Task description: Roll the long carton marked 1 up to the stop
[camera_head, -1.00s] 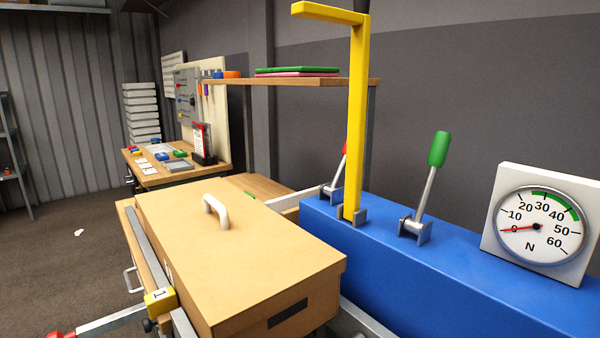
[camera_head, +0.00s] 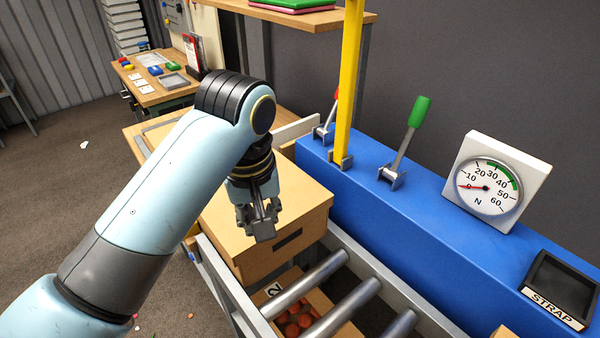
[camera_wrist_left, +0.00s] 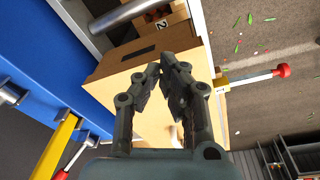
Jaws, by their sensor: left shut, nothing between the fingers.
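The long tan carton (camera_head: 304,197) lies on the roller track beside the blue housing, its dark slot (camera_head: 288,241) on the near end. My left arm covers much of its top, and its white handle is hidden in the head view. No mark 1 shows on it now. My left gripper (camera_head: 264,232) is shut and empty, over the carton's near end; I cannot tell whether it touches. In the left wrist view the closed fingertips (camera_wrist_left: 160,70) lie across the carton (camera_wrist_left: 110,63). I cannot make out which part is the stop. My right gripper is not in view.
Bare rollers (camera_head: 352,309) run in front of the carton. A lower box marked 2 (camera_head: 273,290) holds round red-orange things. A yellow post (camera_head: 349,85), a green-knobbed lever (camera_head: 407,140) and a dial (camera_head: 487,187) reading near 0 stand on the blue housing (camera_head: 430,218).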

